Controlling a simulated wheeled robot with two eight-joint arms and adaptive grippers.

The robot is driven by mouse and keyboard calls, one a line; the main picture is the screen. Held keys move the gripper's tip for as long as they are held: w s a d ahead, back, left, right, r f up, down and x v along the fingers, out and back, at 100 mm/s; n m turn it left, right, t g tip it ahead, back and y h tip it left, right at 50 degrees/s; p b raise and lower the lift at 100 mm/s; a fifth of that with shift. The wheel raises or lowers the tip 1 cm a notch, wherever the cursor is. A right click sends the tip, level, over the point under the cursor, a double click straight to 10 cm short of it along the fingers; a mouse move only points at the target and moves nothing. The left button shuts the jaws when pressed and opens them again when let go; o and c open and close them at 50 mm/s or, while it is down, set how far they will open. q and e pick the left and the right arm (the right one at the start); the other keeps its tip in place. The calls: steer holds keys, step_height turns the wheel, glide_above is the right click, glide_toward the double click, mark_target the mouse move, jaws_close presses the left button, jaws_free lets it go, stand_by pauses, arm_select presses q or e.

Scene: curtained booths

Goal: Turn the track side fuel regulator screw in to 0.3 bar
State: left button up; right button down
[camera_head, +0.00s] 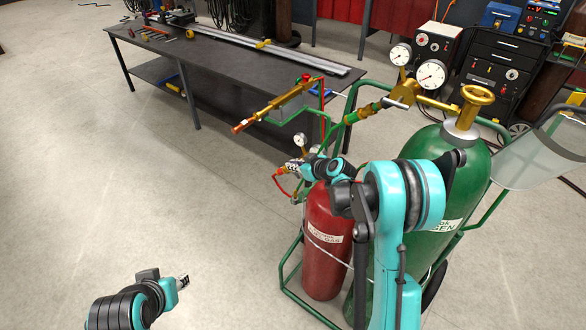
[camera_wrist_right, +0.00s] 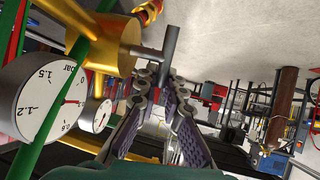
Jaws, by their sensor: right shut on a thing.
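The fuel regulator has a gold body (camera_wrist_right: 105,45) and a grey cross-bar screw (camera_wrist_right: 170,45), close up in the right wrist view. The large white bar gauge (camera_wrist_right: 30,95) is partly cut by a green tube; its needle reading is not clear. A second gauge (camera_wrist_right: 97,115) stands beside it. In the head view a small gauge (camera_head: 300,141) shows above the red fuel cylinder (camera_head: 325,245). My right gripper (camera_wrist_right: 153,72) is shut on the screw's bar at its fingertips; it also shows in the head view (camera_head: 292,167). My left gripper (camera_head: 182,282) is low over bare floor, away from the cart; its finger gap is unclear.
A green oxygen cylinder (camera_head: 445,175) with two larger gauges stands right of the red one on the green cart. A dark workbench (camera_head: 225,65) stands behind. The floor at left is clear.

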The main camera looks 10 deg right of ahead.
steer(key=c, duration=1.9)
jaws_free()
steer(key=v, duration=1.2)
steer(key=shift+a, duration=0.1)
steer(key=s+a+r+m+g+h, duration=0.1)
steer(key=s+a+m+h, duration=0.1)
steer(key=s, duration=1.2)
steer(key=s+a+r+m+g+h, duration=0.1)
steer(key=s+a+m+g+h, duration=0.1)
steer(key=s, duration=1.2)
steer(key=shift+s+a+r+m+h, duration=0.25)
steer(key=shift+s+a+m+h, duration=0.2)
steer(key=shift+a+m, duration=0.65)
